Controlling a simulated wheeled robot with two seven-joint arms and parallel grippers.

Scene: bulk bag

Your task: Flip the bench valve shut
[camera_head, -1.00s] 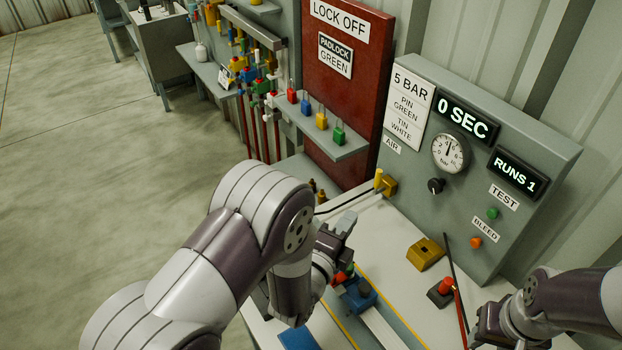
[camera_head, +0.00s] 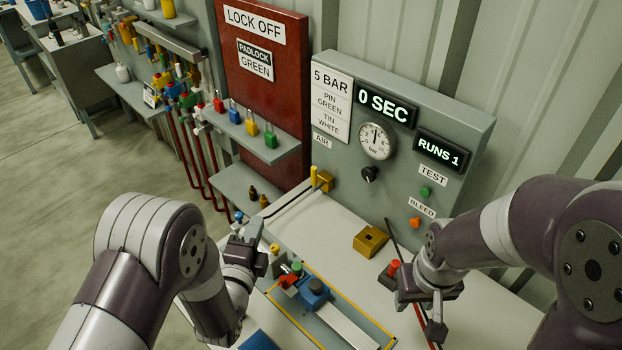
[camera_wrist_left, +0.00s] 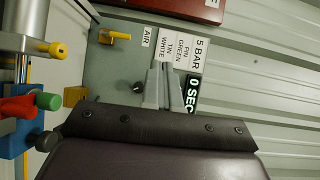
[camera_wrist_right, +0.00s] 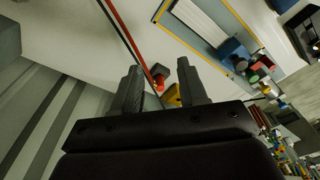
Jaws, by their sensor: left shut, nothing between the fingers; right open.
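The bench air valve, with an upright yellow lever (camera_head: 314,177) on a brass body (camera_head: 325,181), sits low on the grey test panel under the AIR label. In the left wrist view the yellow lever (camera_wrist_left: 116,36) lies upper left of the fingertips. My left gripper (camera_head: 256,222) is shut and empty over the bench, left of and nearer than the lever, apart from it. Its fingers also show in the left wrist view (camera_wrist_left: 159,88). My right gripper (camera_head: 424,318) is open and empty at the bench's right. Its spread fingers show in the right wrist view (camera_wrist_right: 163,90).
A blue fixture (camera_head: 315,293) holding a part with red and green pieces stands on the bench before my left gripper. A tan block (camera_head: 370,241) and a red-topped button (camera_head: 393,268) stand right of it. Padlocks line a shelf (camera_head: 285,143) behind.

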